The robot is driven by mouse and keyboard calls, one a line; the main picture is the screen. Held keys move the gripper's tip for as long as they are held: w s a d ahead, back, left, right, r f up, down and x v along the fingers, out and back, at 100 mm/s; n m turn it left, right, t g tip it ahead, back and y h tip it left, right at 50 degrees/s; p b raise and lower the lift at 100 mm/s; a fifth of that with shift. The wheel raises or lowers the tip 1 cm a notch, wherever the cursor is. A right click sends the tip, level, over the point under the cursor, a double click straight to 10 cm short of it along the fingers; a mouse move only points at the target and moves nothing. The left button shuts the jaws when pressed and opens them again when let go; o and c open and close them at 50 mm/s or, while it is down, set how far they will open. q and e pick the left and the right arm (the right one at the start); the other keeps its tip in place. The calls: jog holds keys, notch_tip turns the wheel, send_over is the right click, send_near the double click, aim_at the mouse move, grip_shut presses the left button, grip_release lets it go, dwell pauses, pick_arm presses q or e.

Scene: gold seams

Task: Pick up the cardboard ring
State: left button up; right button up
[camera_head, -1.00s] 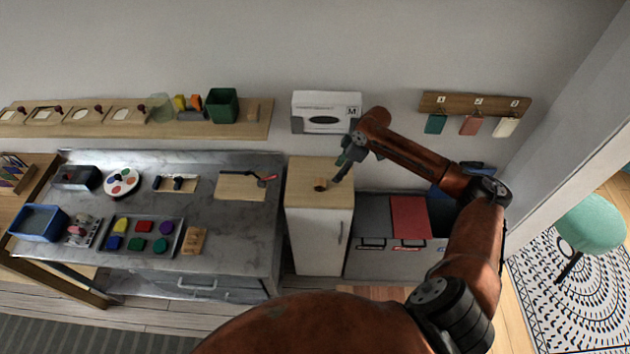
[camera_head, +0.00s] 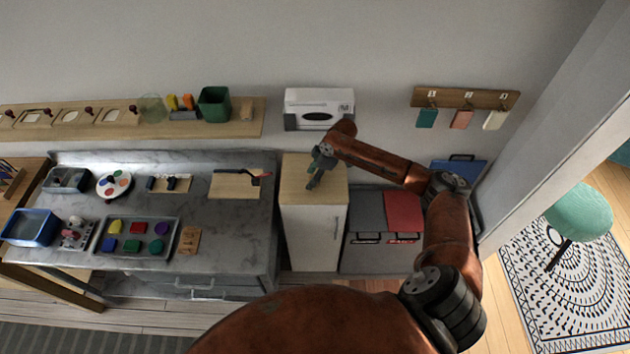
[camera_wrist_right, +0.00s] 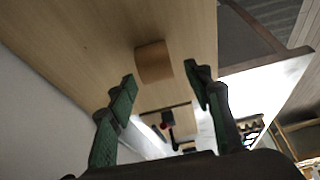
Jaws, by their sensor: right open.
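The cardboard ring (camera_wrist_right: 154,62) is a small brown band on the light wooden top of a narrow white cabinet (camera_head: 312,235). In the right wrist view it lies just beyond and between the two green fingertips, apart from them. My right gripper (camera_wrist_right: 160,80) is open and empty. In the head view the right gripper (camera_head: 312,184) is over the cabinet top and hides the ring. My left gripper is not in view.
A white dispenser box (camera_head: 319,108) is on the wall behind the cabinet. Grey and red bins (camera_head: 404,212) stand to its right. A grey counter (camera_head: 225,225) with trays and tools is to its left. A hook board (camera_head: 465,97) hangs at right.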

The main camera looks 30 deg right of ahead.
jog(key=shift+a+f, duration=0.1)
jog(key=shift+f, duration=0.55)
jog(key=shift+c, duration=0.2)
jog(key=c, duration=0.8)
